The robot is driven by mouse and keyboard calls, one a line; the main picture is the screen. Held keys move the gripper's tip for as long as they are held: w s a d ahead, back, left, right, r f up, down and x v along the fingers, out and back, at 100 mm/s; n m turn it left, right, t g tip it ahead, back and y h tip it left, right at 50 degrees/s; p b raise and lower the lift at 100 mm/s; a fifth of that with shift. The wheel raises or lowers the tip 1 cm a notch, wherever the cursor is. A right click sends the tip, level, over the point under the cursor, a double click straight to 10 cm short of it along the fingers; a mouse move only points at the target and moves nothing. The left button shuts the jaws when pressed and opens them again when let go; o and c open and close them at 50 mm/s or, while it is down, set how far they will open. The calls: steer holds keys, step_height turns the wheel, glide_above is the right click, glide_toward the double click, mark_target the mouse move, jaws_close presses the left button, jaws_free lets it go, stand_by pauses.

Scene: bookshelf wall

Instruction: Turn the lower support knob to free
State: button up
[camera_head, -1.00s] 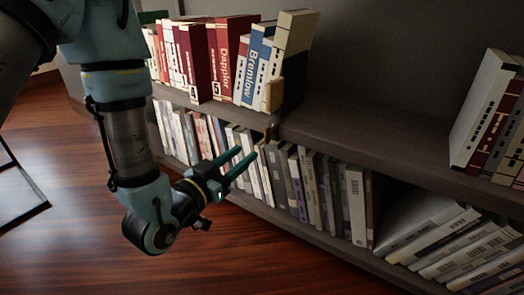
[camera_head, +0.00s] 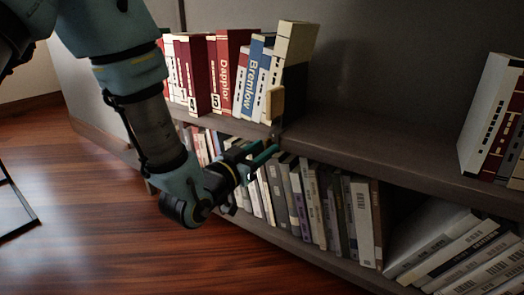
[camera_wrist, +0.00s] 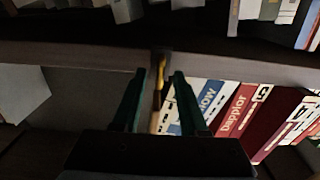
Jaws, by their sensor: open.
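A small narrow yellow-brown piece (camera_wrist: 161,66), which looks like the lower support knob, sits at the shelf edge in the wrist view. A small brownish piece (camera_head: 276,129) shows at the upper shelf's front edge in the head view, under a tan block (camera_head: 276,103) beside the last books. My gripper (camera_head: 268,152) is open, its two green fingers pointing at the shelf front just below that edge. In the wrist view my gripper (camera_wrist: 161,73) has a finger on each side of the yellow-brown piece. I cannot tell whether they touch it. The knob's turn position is unclear.
Red, blue and white books (camera_head: 225,75) stand on the upper shelf (camera_head: 380,153), left of a bare stretch. A packed row of books (camera_head: 320,205) fills the lower shelf close to my fingers. Leaning books (camera_head: 460,255) are at lower right. The wooden floor (camera_head: 90,200) is open at left.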

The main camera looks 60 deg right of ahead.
jaws_close()
stand_by(0.4)
steer(key=shift+n, duration=0.3)
steer(key=shift+w+f+n+p, duration=0.15)
steer(key=shift+n+p, duration=2.3)
steer(key=shift+n, duration=1.9)
steer(key=shift+w+f+n+p, duration=0.1)
steer(key=shift+n+p, duration=2.3)
steer(key=shift+n, duration=1.95)
